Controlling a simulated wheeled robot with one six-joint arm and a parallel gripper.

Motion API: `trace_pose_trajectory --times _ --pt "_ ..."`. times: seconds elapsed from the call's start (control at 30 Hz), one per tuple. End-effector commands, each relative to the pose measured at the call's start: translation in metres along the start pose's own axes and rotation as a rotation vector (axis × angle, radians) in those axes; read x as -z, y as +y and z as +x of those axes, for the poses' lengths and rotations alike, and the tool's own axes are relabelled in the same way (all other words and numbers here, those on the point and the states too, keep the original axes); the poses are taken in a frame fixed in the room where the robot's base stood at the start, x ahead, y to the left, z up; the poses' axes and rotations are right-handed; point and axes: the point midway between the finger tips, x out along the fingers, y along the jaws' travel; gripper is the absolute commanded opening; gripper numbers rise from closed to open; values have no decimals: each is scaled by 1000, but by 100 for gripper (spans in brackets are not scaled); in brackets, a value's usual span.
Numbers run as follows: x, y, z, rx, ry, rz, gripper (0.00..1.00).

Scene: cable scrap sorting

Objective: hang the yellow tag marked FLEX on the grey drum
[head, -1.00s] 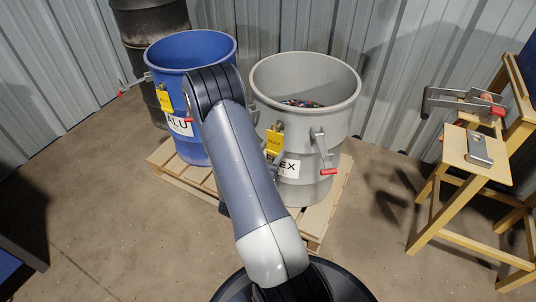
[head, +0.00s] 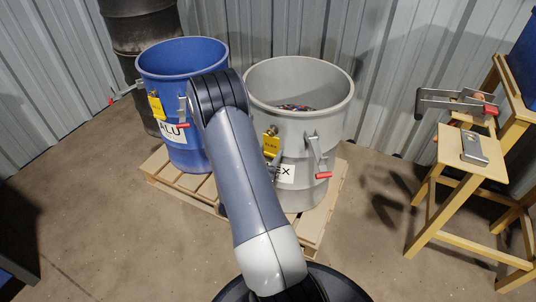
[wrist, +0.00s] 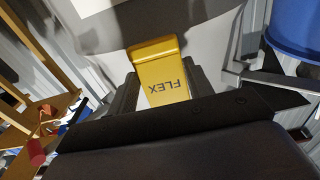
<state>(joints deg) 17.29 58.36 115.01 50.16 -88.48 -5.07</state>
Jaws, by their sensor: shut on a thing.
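The yellow tag marked FLEX (head: 271,146) is at the front of the grey drum (head: 331,115), just below a brass-coloured peg (head: 271,131). In the wrist view the tag (wrist: 163,78) sits between the two dark fingers of my gripper (wrist: 163,92), its lettering upside down. My gripper is shut on the tag's lower part. The tag's top end is folded and lies against or close to the grey drum wall (wrist: 200,40); I cannot tell whether it is over the peg. My arm hides most of the gripper in the head view.
The blue drum (head: 185,60) with its own yellow tag (head: 156,107) stands left on the same wooden pallet (head: 160,171). A latch with a red end (head: 318,158) juts from the grey drum right of the tag. A wooden stand (head: 470,165) is at the right.

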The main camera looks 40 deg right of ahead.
Motion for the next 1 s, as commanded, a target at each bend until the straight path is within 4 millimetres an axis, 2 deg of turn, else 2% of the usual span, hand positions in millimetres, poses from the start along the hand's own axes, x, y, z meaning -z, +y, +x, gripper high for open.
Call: trace_pose_trajectory --times 0.27,0.3,0.57,0.87,1.0 --pt "-1 0 0 -1 -3 -1 11" --pt "-1 0 0 -1 -3 -1 51" --pt "-1 0 0 -1 -1 0 72" --pt "0 0 -2 0 -1 -1 74" --pt "-1 -1 -14 3 -4 -3 74"
